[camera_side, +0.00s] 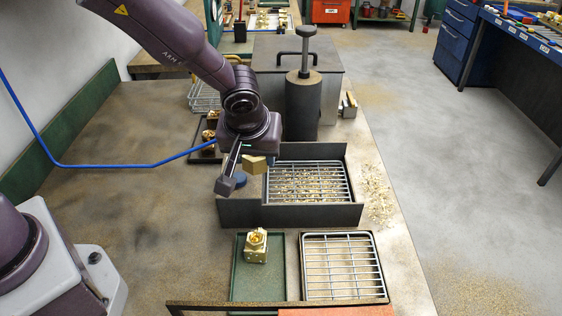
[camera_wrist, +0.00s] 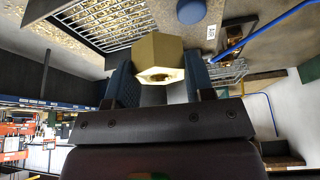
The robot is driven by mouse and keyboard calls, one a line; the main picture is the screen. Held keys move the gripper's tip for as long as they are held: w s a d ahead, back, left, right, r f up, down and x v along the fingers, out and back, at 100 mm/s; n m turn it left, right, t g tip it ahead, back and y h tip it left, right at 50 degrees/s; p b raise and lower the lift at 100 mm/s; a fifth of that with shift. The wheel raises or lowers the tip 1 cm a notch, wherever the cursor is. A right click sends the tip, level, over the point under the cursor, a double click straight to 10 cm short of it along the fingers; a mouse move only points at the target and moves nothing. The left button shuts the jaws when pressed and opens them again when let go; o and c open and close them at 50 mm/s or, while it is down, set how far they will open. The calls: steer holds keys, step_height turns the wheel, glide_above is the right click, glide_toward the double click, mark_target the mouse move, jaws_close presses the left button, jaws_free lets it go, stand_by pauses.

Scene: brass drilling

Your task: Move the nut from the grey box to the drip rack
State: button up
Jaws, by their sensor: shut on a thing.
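A brass hex nut (camera_side: 254,165) is held by my gripper (camera_side: 242,170) above the left part of the dark grey box (camera_side: 240,213). In the wrist view the nut (camera_wrist: 160,52) sits between the two fingers of my gripper (camera_wrist: 159,78), its bore partly visible. The gripper is shut on it. A wire rack (camera_side: 308,182) with brass chips under it fills the right part of the grey box. Another wire rack (camera_side: 342,262), empty, lies over a tray at the front right; it looks like the drip rack.
A green tray (camera_side: 240,288) holding a brass fitting (camera_side: 256,246) lies left of the front rack. A tall grey cylinder (camera_side: 303,105) stands behind the box. Chips (camera_side: 377,195) litter the table to the right.

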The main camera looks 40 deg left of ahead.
steer(key=shift+s+r, duration=0.15)
steer(key=shift+s, duration=0.05)
steer(key=s+d+m+t+h, duration=0.1)
steer(key=s+d+m+h, duration=0.2)
steer(key=s+d+m, duration=0.65)
glide_above(347, 261)
steer(key=s, duration=0.2)
step_height(347, 261, down, 9)
steer(key=shift+a+f, duration=0.1)
steer(key=shift+w+f+n, duration=0.15)
steer(key=shift+f+n, duration=0.1)
steer(key=shift+f, duration=1.25)
